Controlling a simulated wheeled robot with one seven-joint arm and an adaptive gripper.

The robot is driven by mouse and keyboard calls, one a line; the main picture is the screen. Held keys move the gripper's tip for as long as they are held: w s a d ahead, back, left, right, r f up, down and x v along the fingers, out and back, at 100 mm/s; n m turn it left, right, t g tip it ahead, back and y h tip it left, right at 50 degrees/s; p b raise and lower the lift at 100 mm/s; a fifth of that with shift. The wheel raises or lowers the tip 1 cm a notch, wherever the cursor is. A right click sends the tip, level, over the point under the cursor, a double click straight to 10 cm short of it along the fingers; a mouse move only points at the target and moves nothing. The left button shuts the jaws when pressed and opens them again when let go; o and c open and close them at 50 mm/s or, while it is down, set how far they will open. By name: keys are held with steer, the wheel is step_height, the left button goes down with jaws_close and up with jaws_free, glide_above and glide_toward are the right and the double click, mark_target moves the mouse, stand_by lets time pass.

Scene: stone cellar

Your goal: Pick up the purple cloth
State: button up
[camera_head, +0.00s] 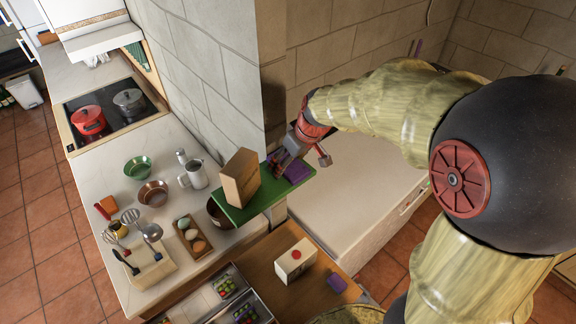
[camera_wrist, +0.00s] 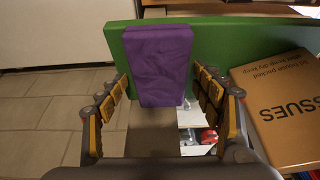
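The purple cloth (camera_wrist: 160,60) is a folded, slightly creased rectangle on the green board (camera_wrist: 225,48). In the wrist view it lies straight ahead, between the two fingers, with its near end at the board's near edge. In the head view the purple cloth (camera_head: 297,173) shows at the right end of the green board (camera_head: 240,212), partly hidden by my gripper (camera_head: 281,160). My gripper (camera_wrist: 161,78) is open, its fingers apart on either side of the cloth in the wrist view. I cannot tell whether either finger touches it.
A brown tissue box (camera_wrist: 285,110) stands close to the right finger; the box (camera_head: 239,178) also shows on the board in the head view. A stone wall corner (camera_head: 274,100) rises close to my gripper. Below are a wooden table (camera_head: 262,262) with a white box (camera_head: 296,260) and a small purple item (camera_head: 337,284).

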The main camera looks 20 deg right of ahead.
steer(key=c, duration=0.6)
steer(key=shift+c, duration=0.7)
steer(key=shift+r, duration=0.5)
step_height(320, 180, up, 2)
steer(key=shift+r+p, duration=0.15)
steer(key=shift+p, duration=0.8)
steer(key=s+a+r+p, duration=0.2)
steer(key=s+r, duration=0.7)
steer(key=s, duration=0.5)
steer(key=shift+a+r+p, duration=0.3)
steer(key=shift+r+p, duration=0.1)
steer(key=shift+p, duration=0.2)
steer(key=shift+w, duration=0.1)
